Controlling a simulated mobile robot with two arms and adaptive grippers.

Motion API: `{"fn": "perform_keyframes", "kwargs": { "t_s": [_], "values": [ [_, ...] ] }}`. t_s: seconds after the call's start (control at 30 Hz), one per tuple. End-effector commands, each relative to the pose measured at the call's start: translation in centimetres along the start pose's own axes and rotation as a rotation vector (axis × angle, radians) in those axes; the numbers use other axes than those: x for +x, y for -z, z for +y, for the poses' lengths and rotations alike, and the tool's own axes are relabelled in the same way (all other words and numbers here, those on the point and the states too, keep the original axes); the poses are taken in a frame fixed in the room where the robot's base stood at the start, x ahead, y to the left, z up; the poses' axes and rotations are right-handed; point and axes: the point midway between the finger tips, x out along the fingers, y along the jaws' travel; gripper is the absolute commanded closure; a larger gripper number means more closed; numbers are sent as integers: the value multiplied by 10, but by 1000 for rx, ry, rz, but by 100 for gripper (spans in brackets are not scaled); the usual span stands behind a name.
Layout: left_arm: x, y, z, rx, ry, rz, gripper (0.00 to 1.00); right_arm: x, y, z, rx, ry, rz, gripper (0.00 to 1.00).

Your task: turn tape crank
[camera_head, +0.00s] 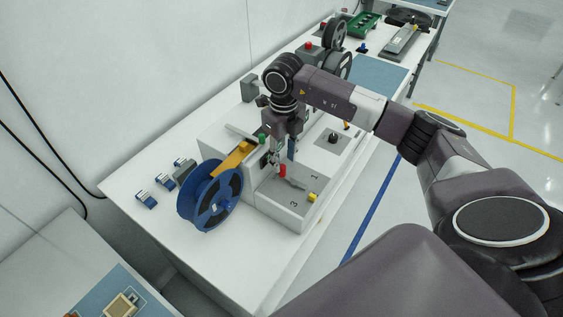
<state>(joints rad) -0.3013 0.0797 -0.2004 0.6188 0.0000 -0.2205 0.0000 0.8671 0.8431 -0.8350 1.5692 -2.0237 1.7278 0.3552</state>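The test handler is a light grey box (262,207) on the white bench, with a blue tape reel (211,195) standing upright at its left end. A small red upright knob (282,170), which looks like the crank's handle, stands in the recessed front part of the box, with a grey piece beside it. My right gripper (281,158) points down just above the red knob. Its fingers look spread apart, and I see nothing held between them. Whether a finger touches the knob is too small to tell. My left gripper is out of view.
A yellow button (312,197) is at the box's front right. Small blue-white parts (146,199) lie on the bench at left. More machines stand farther back. The bench front is clear.

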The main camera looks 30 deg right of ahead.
Motion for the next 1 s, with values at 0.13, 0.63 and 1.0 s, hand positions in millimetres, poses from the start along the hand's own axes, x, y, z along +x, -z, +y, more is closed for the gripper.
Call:
{"fn": "perform_keyframes", "kwargs": {
  "t_s": [0.13, 0.63, 1.0],
  "values": [
    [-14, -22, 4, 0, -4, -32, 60, 21, 0, 2, -2, -3, 3, 66],
    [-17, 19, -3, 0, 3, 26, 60, 42, -1, 2, -3, -3, -2, 69],
    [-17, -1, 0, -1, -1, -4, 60, 41, -1, 2, -2, -3, -3, 100]
  ]
}}
